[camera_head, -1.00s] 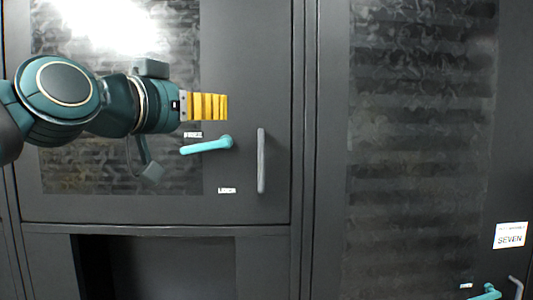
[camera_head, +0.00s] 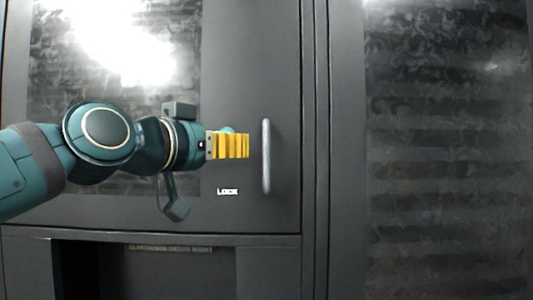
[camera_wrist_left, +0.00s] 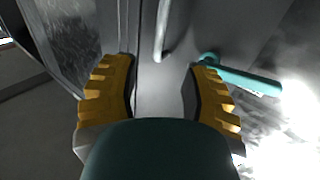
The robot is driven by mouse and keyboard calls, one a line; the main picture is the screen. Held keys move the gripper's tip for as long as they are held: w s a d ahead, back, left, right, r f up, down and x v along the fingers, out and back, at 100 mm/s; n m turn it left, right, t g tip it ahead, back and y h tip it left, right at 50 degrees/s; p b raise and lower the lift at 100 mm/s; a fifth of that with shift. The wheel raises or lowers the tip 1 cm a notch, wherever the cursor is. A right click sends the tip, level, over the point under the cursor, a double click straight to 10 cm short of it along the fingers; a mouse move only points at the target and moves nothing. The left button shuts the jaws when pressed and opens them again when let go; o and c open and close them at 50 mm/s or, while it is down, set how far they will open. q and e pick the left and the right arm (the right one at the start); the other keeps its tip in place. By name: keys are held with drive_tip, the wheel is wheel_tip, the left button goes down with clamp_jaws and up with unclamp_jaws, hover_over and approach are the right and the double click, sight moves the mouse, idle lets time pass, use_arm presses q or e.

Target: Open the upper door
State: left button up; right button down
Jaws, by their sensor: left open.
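The upper door (camera_head: 255,60) is a dark grey panel with a smoky window, and it looks shut. A grey vertical bar handle (camera_head: 266,156) stands near its right edge. My left gripper (camera_head: 248,146), with ribbed yellow fingers, is open just left of the bar and apart from it. It hides most of the teal lever handle (camera_head: 227,130) in the head view. In the left wrist view the fingers (camera_wrist_left: 162,90) are spread, with the grey bar (camera_wrist_left: 161,30) ahead between them. The teal lever (camera_wrist_left: 243,77) lies beyond the right finger there. My right gripper is not in view.
A second tall dark panel with a window (camera_head: 445,150) stands to the right, past a vertical frame post (camera_head: 314,150). Below the upper door is a dark recess (camera_head: 80,270). A small white label (camera_head: 228,191) sits under the gripper.

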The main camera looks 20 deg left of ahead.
sight(264, 147)
use_arm(q)
drive_tip(key=p+x, duration=0.4)
drive_tip(key=x, duration=0.8)
drive_tip(key=shift+w, duration=0.3)
clamp_jaws()
